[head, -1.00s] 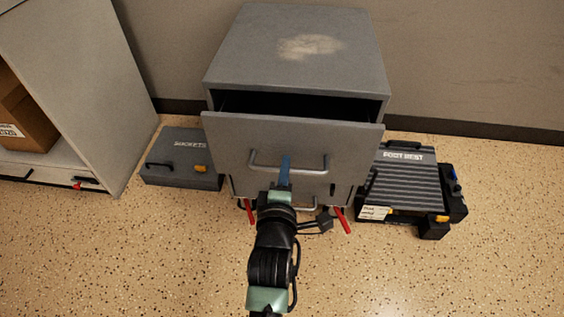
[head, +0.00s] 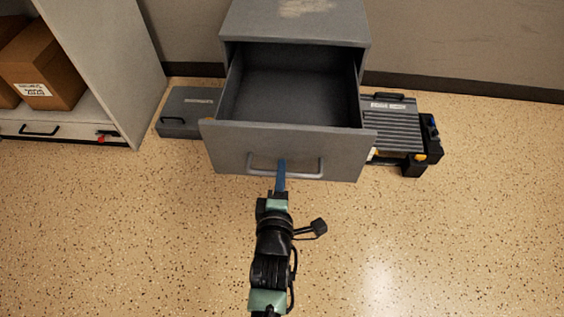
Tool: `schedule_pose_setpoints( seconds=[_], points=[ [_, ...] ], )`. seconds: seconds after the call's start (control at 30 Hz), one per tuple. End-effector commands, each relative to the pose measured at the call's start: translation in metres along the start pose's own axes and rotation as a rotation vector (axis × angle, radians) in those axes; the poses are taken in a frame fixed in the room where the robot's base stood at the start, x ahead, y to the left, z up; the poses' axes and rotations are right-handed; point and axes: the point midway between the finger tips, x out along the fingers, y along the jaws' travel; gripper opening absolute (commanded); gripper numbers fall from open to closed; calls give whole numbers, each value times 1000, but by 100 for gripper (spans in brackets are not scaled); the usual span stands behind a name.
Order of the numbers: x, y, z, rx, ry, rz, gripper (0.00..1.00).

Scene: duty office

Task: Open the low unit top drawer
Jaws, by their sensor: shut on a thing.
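The grey low unit (head: 296,28) stands against the wall at the top middle of the head view. Its top drawer (head: 225,148) is pulled well out, and its inside looks empty. The drawer has a grey bar handle (head: 305,174) on its front. My gripper (head: 281,170), with blue fingers, is shut on this handle near its middle. The lower part of the unit is hidden behind the open drawer.
A grey sockets case (head: 185,115) lies on the floor left of the unit. A ribbed foot rest case (head: 393,125) lies to the right. A cabinet with cardboard boxes (head: 45,65) stands at far left. The floor in front is clear.

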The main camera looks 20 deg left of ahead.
Motion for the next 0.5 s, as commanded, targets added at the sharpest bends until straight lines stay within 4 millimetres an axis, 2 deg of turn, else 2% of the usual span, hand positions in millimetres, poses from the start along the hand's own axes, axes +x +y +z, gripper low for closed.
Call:
schedule_pose_setpoints(
  seconds=[0.47,0.5],
  points=[
    [-3,-1,0,0,0,0,0],
    [-3,-1,0,-1,0,0,20]
  ],
)
